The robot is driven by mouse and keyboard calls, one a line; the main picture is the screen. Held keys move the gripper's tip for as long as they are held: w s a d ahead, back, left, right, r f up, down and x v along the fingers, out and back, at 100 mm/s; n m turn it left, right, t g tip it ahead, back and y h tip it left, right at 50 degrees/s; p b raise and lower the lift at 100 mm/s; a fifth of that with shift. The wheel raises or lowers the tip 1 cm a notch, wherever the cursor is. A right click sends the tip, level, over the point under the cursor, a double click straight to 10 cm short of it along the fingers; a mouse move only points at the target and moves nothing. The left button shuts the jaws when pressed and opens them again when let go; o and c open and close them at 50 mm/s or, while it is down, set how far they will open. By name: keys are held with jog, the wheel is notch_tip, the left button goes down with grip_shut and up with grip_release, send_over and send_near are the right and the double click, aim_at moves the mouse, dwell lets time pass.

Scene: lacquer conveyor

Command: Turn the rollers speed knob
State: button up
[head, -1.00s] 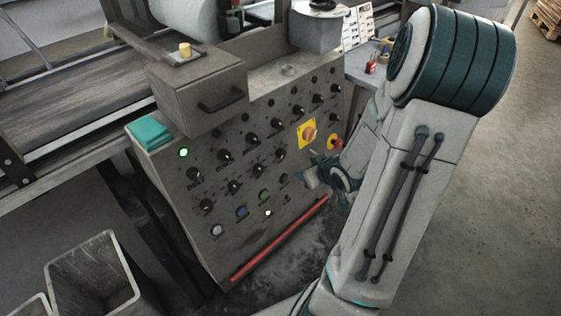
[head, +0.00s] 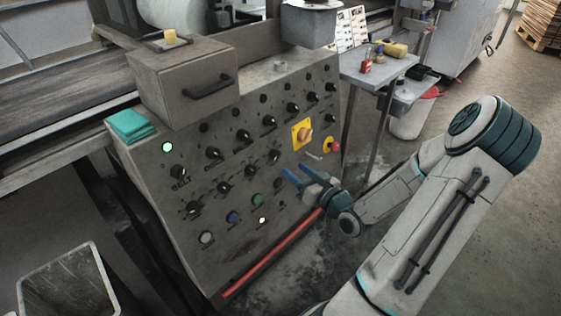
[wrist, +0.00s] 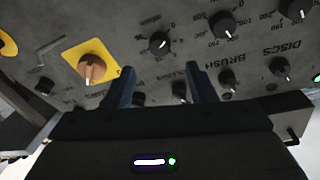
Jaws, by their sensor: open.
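The sloped grey control panel (head: 220,215) carries rows of black knobs with pointers. My gripper (head: 302,173) is open and empty in front of its lower right part, below the yellow plate. In the wrist view, my gripper's (wrist: 160,68) two blue fingers stand apart and point at the panel. A black knob (wrist: 180,91) shows low between them, partly cut off by the gripper body; another black knob (wrist: 158,43) lies beyond the tips. A label between the fingers is partly hidden, so I cannot tell surely which knob is the rollers speed knob. Contact with a knob is not visible.
An orange rotary switch on a yellow plate (head: 302,134) and a red button (head: 333,146) are close above the gripper. A red bar (head: 272,254) runs along the panel's lower edge. A side table (head: 372,72) with small items stands right.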

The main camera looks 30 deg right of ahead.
aim_at(277, 155)
jog(key=b+x, duration=0.1)
jog(key=x, duration=0.6)
jog(key=shift+w+a, duration=0.1)
jog(key=shift+w, duration=0.2)
jog(key=c, duration=1)
